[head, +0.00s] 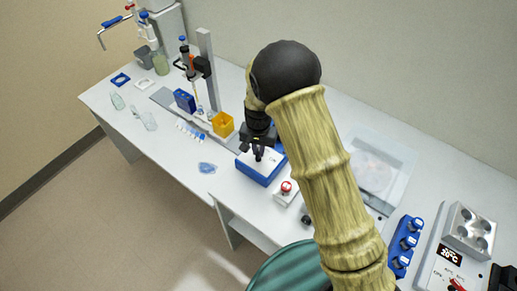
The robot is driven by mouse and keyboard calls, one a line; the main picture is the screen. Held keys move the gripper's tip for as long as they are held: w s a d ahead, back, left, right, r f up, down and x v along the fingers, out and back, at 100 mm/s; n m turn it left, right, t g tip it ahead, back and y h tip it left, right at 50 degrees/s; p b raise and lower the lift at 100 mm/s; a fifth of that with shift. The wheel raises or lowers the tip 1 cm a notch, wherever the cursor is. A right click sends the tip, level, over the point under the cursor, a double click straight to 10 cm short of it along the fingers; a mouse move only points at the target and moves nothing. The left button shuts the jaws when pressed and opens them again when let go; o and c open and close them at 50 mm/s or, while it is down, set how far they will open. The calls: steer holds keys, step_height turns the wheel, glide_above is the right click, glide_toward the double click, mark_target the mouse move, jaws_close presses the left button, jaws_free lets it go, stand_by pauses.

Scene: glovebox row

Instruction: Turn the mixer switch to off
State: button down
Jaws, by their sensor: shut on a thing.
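A low box with blue sides and a white top, apparently the mixer (262,179), stands near the front edge of the bench. My gripper (258,152) points down over its white top. The fingers are shut on a small dark part there, apparently the mixer switch (258,158). The fingers and wrist cover most of this part, so its switch position cannot be read. The rear of the box is partly hidden behind my wrist.
A red-topped button box (286,188) stands just right of the mixer. A yellow container (222,124) and a blue box (184,100) stand behind to the left. A clear-lidded device (378,165) is to the right. A blue packet (207,168) lies left.

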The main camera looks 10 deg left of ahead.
mark_target(258, 151)
steer(key=n+b, duration=0.1)
steer(key=n, duration=0.2)
steer(key=shift+a+n+b, duration=0.1)
steer(key=shift+n+b, duration=0.5)
steer(key=shift+n, duration=1.1)
steer(key=c, duration=1.5)
jaws_free()
steer(key=shift+r, duration=0.1)
step_height(258, 151, up, 17)
steer(key=b, duration=0.3)
steer(key=shift+r, duration=0.15)
